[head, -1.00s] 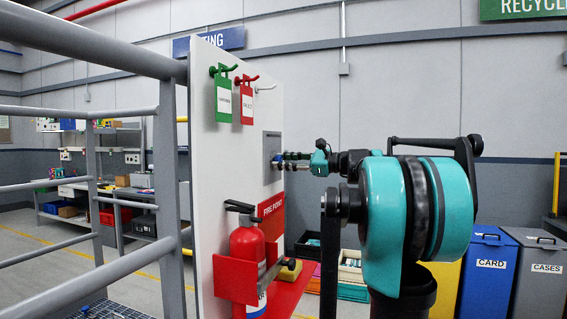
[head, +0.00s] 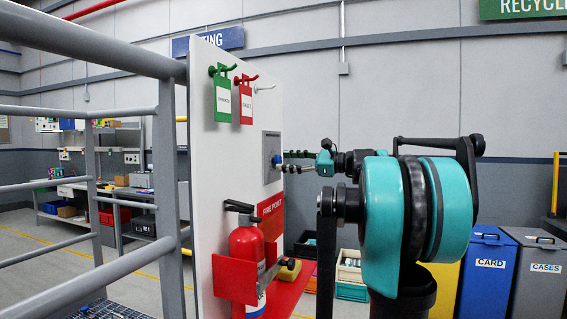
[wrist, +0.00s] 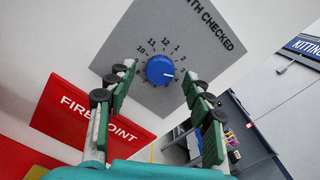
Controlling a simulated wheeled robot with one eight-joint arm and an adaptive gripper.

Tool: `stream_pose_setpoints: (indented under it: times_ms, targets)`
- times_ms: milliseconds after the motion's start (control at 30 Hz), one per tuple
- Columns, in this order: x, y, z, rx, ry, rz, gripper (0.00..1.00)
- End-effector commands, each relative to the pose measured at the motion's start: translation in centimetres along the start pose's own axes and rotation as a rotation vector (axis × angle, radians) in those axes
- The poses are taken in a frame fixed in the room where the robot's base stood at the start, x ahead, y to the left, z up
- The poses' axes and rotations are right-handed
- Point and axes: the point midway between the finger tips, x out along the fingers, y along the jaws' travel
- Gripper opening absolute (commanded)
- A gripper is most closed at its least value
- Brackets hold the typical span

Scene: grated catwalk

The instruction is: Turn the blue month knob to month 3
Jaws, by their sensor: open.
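The blue month knob (wrist: 160,69) sits on a grey square dial plate (wrist: 133,77) marked "...TH CHECKED". The numerals 10, 11, 12, 1 and 2 can be read around the top. In the head view the knob (head: 276,161) shows side-on on the white board. My gripper (wrist: 152,88) is open, with one finger on each side of the knob in the wrist view. In the head view my gripper (head: 286,161) is just right of the knob, apparently clear of it.
A red fire extinguisher (head: 247,258) and a fire point sign (head: 271,207) are below the dial on the board. Green and red tags (head: 245,103) hang above. Grey railings (head: 170,190) stand at the left; recycling bins (head: 486,265) are behind at the right.

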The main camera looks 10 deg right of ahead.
Motion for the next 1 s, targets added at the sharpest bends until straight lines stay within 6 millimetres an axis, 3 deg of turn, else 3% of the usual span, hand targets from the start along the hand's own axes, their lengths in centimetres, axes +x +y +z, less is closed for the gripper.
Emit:
stream_pose_setpoints:
  times_ms: [300, 500, 1000]
  targets:
    - [-6.5, -0.1, -0.1, 0.000, 0.003, -0.004, 0.52]
    - [-9.3, 0.0, -0.1, 0.000, 0.002, -0.002, 0.52]
    - [-10.2, 0.0, 0.0, 0.000, 0.000, 0.000, 0.52]
